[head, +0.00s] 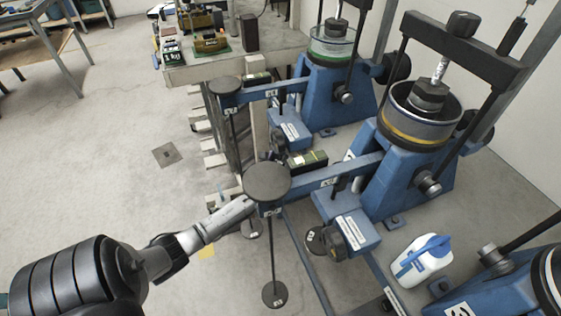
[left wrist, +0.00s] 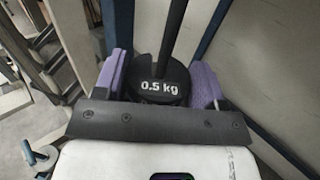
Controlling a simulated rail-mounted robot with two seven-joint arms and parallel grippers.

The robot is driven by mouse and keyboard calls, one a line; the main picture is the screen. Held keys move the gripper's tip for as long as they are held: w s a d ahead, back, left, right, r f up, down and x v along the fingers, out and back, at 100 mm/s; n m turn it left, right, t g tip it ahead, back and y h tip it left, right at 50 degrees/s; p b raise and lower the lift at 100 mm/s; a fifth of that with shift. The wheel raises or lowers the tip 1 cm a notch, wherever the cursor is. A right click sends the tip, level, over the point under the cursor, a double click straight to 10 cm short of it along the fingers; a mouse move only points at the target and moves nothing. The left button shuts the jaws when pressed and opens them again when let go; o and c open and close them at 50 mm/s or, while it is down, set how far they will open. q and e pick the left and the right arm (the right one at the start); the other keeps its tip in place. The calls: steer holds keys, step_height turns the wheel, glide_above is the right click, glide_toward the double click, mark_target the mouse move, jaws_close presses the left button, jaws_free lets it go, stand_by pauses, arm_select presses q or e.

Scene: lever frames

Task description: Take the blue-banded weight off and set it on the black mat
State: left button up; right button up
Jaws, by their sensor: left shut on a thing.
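In the left wrist view a round black weight (left wrist: 158,86) with white "0.5 kg" lettering sits around a dark rod (left wrist: 172,32). I see no blue band on the visible part. My left gripper (left wrist: 160,82) has its purple-padded fingers on both sides of this weight, shut on it. In the head view the left gripper (head: 247,205) reaches in beside the round dark disc (head: 267,181) at the near lever's end; the weight in it cannot be made out there. I cannot pick out the black mat. My right gripper is not in view.
Blue lever frames (head: 412,165) stand at the right. A thin rod with a dark base disc (head: 274,294) hangs below the near lever. A bench (head: 250,66) is at the back.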

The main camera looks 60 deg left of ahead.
mark_target(280, 160)
arm_select(q)
steer(key=shift+c, duration=1.2)
steer(key=shift+r, duration=0.1)
steer(key=shift+r+p, duration=0.7)
steer(key=shift+r, duration=0.05)
step_height(280, 160, up, 2)
steer(key=shift+r+p, duration=0.1)
steer(key=shift+p, duration=0.75)
steer(key=p+v, duration=0.3)
steer(key=v, duration=1.5)
steer(key=shift+r+p, duration=0.3)
steer(key=shift+p, duration=0.05)
steer(key=shift+s, duration=0.1)
